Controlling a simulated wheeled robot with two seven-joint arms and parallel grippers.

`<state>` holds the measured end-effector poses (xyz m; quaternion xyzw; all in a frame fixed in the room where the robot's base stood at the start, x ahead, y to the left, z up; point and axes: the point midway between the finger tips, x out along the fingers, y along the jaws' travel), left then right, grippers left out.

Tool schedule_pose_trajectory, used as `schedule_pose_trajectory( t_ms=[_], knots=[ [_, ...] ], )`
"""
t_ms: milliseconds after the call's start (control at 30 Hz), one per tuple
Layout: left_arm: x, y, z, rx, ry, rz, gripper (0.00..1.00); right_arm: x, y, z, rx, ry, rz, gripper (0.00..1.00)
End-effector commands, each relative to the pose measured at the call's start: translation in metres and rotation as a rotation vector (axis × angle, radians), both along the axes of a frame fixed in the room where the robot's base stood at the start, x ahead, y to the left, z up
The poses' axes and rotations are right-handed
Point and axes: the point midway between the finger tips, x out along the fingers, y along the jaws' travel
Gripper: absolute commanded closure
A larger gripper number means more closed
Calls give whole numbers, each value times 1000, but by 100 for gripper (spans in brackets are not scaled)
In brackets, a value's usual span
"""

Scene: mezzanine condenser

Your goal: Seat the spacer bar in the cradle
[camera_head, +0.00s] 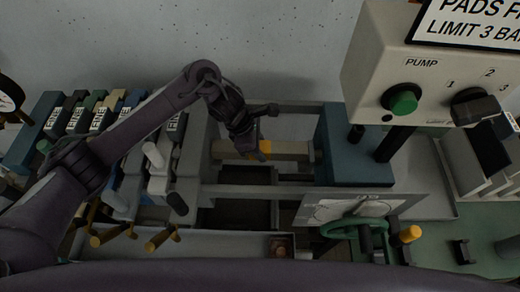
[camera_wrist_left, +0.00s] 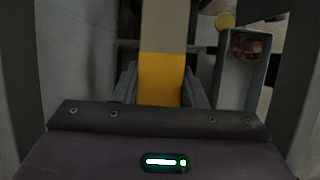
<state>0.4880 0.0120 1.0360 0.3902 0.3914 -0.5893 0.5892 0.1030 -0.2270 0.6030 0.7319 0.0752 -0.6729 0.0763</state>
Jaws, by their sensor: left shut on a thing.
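The spacer bar appears to be the long beige bar (camera_head: 290,151) with a yellow band, lying roughly level in the middle of the head view. In the left wrist view the bar (camera_wrist_left: 164,25) runs away from me, its yellow band (camera_wrist_left: 161,78) between my fingers. My left gripper (camera_head: 254,146) is shut on the bar at that band; the fingers (camera_wrist_left: 160,90) flank it. The bar's right end is close to a blue block (camera_head: 350,150). The cradle seems to be the grey frame (camera_head: 240,191) around and below the bar; whether the bar touches it is unclear. My right gripper is out of view.
Labelled upright blocks (camera_head: 80,115) and yellow-tipped levers (camera_head: 160,240) crowd the left. A green handwheel (camera_head: 355,228) and white plate stand front right. A pump panel (camera_head: 400,70) overhangs the back right. A narrow grey tray (camera_wrist_left: 232,85) holds a brown piece.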

Motion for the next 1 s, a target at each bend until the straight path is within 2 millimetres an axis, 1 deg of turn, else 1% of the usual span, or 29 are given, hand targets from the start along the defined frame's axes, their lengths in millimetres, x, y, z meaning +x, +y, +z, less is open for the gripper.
schedule_pose_trajectory(
  t_ms=[33, 200, 433, 600, 633, 767, 1000],
  knots=[
    [0, -1, -4, -3, 3, 3, 100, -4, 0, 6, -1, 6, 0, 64],
    [0, -1, -23, -3, -1, 0, 100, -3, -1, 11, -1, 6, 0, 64],
    [1, -1, -26, -4, -4, -1, 100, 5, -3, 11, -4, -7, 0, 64],
    [1, -1, -29, -4, -4, -1, 100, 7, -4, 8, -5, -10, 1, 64],
    [0, 0, -30, 0, 0, 0, 58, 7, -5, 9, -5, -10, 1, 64],
    [0, 0, -30, 0, 0, 0, 41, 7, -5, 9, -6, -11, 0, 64],
    [0, 0, -29, 0, 0, 0, 40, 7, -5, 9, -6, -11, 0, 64]
  ],
)
